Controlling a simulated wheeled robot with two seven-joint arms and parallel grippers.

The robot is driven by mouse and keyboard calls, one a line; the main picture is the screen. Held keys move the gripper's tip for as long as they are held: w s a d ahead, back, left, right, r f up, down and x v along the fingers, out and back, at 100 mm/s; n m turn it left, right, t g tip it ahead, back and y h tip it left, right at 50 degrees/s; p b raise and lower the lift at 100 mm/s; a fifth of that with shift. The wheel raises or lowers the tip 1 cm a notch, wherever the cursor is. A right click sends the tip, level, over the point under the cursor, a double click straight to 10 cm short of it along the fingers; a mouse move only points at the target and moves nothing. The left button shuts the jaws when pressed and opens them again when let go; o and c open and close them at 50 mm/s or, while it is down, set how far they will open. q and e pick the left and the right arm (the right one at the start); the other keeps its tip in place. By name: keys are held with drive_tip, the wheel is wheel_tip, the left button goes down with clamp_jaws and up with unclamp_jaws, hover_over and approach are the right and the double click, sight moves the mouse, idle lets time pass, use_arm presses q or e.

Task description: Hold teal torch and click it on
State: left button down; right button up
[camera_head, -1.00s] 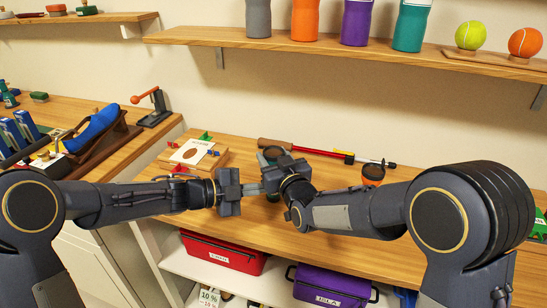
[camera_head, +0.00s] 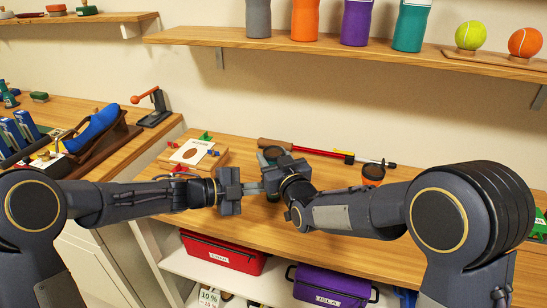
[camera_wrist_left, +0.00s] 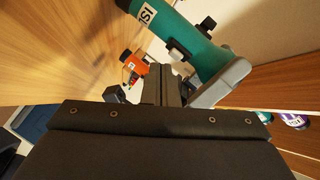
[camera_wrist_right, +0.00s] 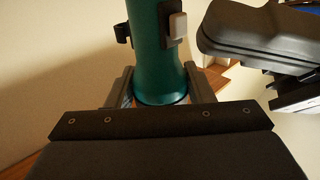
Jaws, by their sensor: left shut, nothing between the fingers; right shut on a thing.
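The teal torch (camera_wrist_left: 200,45) is held by my right gripper (camera_wrist_right: 157,90), which is shut around its narrower part. In the head view the torch (camera_head: 271,155) is mostly hidden behind the right gripper (camera_head: 274,180). The right wrist view shows the teal barrel (camera_wrist_right: 147,50) between the fingers, with a grey button in a black switch housing (camera_wrist_right: 177,24) on its right side. My left gripper (camera_head: 261,189) is shut and empty, its tips close to the torch. In the left wrist view its fingertips (camera_wrist_left: 163,72) are near the switch (camera_wrist_left: 180,50); contact cannot be told. No light shows.
An orange thing (camera_head: 373,172) stands on the wooden bench to the right. A red-shafted tool with a wooden handle (camera_head: 310,149) lies behind. A board with coloured pieces (camera_head: 195,152) is at the left. Red (camera_head: 222,252) and purple (camera_head: 330,285) boxes sit below. A bottle shelf (camera_head: 330,46) hangs above.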

use_arm(q)
drive_tip(key=shift+w+d, duration=0.15)
drive_tip(key=shift+w, duration=0.15)
drive_tip(key=shift+w+d, duration=0.1)
drive_tip(key=shift+w, duration=0.15)
idle(0.5)
drive_tip(key=shift+s, duration=0.1)
drive_tip(key=shift+s+a, duration=0.3)
drive_tip(key=shift+s, duration=0.3)
drive_tip(key=shift+s+a, duration=0.4)
drive_tip(key=shift+s, duration=0.5)
drive_tip(key=shift+s+a, duration=0.35)
drive_tip(key=shift+s, duration=0.6)
drive_tip(key=shift+s+a, duration=0.4)
drive_tip(key=shift+s, duration=0.5)
